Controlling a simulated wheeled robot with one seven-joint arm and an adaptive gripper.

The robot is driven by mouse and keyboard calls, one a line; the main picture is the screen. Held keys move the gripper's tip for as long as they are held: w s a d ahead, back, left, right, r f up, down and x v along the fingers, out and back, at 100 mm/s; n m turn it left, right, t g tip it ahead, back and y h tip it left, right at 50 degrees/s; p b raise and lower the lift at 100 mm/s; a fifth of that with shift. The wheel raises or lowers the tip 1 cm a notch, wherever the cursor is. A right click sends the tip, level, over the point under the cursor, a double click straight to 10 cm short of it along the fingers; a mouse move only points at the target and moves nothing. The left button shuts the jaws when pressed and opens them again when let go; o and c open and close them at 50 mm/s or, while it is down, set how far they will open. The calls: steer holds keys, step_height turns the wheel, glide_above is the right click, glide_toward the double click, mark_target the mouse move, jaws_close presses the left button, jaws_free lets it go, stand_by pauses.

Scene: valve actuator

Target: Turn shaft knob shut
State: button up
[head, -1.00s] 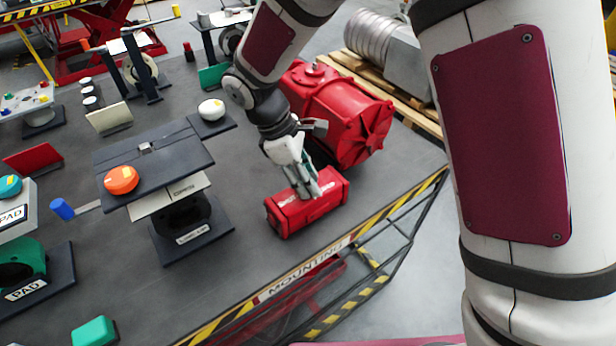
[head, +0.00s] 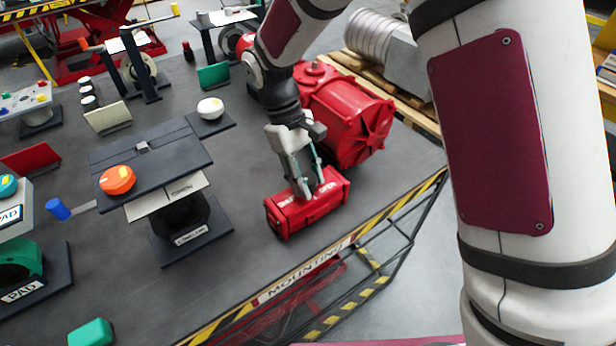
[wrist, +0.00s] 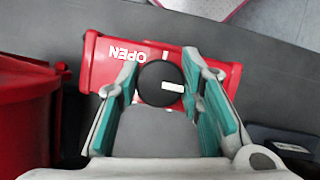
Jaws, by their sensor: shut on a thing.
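A red box (head: 284,222) lies near the table's front edge. In the wrist view, the red box (wrist: 105,77) carries a black round knob (wrist: 155,80) with a white mark pointing right in the picture. The word OPEN (wrist: 127,54) reads upside down left of the knob, with a short white line beside it. White lettering to the right is mostly hidden by a finger. My gripper (wrist: 160,78) is shut on the knob, one teal-padded finger on each side. In the head view, my gripper (head: 309,194) reaches down onto the box top, and its fingers hide the knob.
A large red cylinder (head: 345,115) stands close behind the box. A dark stand with an orange knob (head: 117,180) is to the left. The striped table edge (head: 345,243) runs just in front.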

stand_by(0.4)
steer(key=o, duration=1.2)
steer(key=shift+c, duration=0.2)
steer(key=shift+r, duration=0.1)
steer(key=v, duration=1.1)
steer(key=shift+r, duration=0.4)
steer(key=shift+w, duration=0.1)
